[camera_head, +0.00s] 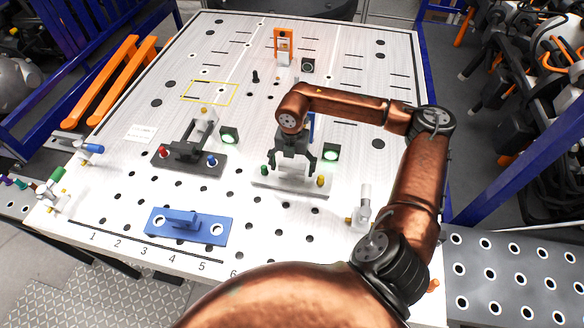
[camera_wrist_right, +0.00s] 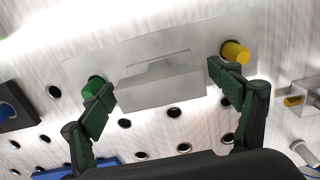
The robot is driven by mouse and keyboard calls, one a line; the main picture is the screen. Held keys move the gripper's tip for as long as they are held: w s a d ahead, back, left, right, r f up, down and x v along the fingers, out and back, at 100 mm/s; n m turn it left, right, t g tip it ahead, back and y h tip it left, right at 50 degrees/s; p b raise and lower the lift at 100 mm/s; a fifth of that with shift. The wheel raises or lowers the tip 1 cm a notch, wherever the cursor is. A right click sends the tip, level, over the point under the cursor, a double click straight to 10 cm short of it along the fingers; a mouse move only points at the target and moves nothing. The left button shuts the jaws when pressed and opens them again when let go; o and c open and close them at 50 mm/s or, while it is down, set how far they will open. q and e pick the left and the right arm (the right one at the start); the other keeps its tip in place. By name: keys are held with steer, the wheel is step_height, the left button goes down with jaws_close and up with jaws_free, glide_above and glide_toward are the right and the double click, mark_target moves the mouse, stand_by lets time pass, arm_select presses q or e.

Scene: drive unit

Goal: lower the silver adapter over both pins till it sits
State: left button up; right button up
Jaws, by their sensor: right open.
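The silver adapter (camera_head: 290,183) is a flat pale plate with a raised block in its middle. It lies level on the white table, and the block also shows in the right wrist view (camera_wrist_right: 162,82). The green pin (camera_wrist_right: 92,88) and the yellow pin (camera_wrist_right: 235,52) stick up at its two ends; whether the plate is flush with the surface below I cannot tell. My right gripper (camera_head: 295,165) is above the adapter. Its fingers (camera_wrist_right: 172,88) are spread wide on either side of the block, near the pins and apart from the block. My left gripper is out of view.
A dark adapter (camera_head: 188,158) with red and blue pins sits to the left. A blue plate (camera_head: 190,226) with two holes and a handle lies in front. Lit green boxes (camera_head: 330,152) (camera_head: 229,136) stand nearby. An orange-framed part (camera_head: 284,46) stands at the back.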

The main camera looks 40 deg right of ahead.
step_height(320, 180, up, 12)
steer(key=shift+f, duration=0.1)
stand_by(0.6)
